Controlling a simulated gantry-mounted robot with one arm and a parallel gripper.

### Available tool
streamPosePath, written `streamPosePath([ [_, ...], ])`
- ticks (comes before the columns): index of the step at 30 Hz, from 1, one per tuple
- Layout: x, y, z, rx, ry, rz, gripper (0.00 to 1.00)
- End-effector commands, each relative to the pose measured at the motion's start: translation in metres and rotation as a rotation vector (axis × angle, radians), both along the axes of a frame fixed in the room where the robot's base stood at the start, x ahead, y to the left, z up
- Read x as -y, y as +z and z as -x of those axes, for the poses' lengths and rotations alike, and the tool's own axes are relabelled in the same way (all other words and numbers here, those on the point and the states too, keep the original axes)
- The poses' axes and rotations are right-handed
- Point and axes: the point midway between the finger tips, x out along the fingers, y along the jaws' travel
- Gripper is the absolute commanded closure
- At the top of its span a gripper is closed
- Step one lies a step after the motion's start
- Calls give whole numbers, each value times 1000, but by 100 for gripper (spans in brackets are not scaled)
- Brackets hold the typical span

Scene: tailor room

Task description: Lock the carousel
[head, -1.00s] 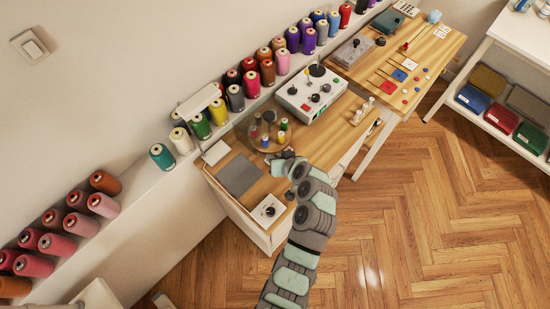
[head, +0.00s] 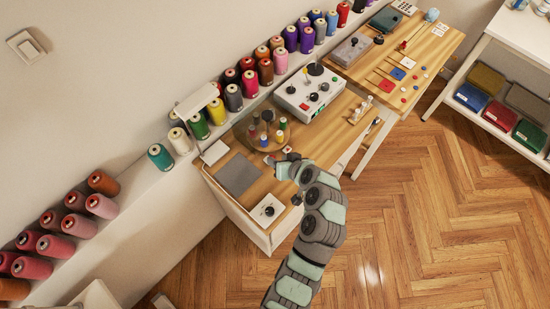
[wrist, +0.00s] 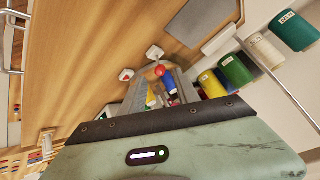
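The carousel (head: 252,145) is a round wooden turntable on the near table, carrying several small thread spools. A red ball knob (wrist: 160,71) shows between my finger tips in the wrist view, close to two small white blocks (wrist: 126,74). A yellow spool (wrist: 151,95) and a blue spool (wrist: 169,83) lie behind it. My gripper (head: 279,167) is at the carousel's near right edge. In the wrist view its grey fingers (wrist: 158,76) stand apart, with the knob and spools visible between them. Whether a finger touches the knob cannot be told.
A grey mat (head: 238,174) and a white box with a black knob (head: 267,210) lie on the table's near part. A white control box (head: 310,94) stands behind the carousel. Large thread cones (head: 199,126) line the wall ledge. The floor to the right is clear.

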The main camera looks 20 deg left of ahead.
Motion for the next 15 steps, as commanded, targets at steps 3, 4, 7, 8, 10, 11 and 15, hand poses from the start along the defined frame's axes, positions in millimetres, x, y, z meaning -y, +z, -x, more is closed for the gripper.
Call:
streamPosePath([
  [3, 15, 15, 10, 2, -4, 1, 62],
  [4, 17, 19, 12, 3, -3, 1, 62],
  [7, 25, 29, 19, 0, -2, 1, 62],
  [8, 27, 32, 21, 0, -3, 0, 62],
  [10, 31, 37, 24, -1, -2, 0, 62],
  [11, 32, 39, 26, -2, -1, 0, 62],
  [15, 35, 43, 28, -2, 1, 1, 62],
])
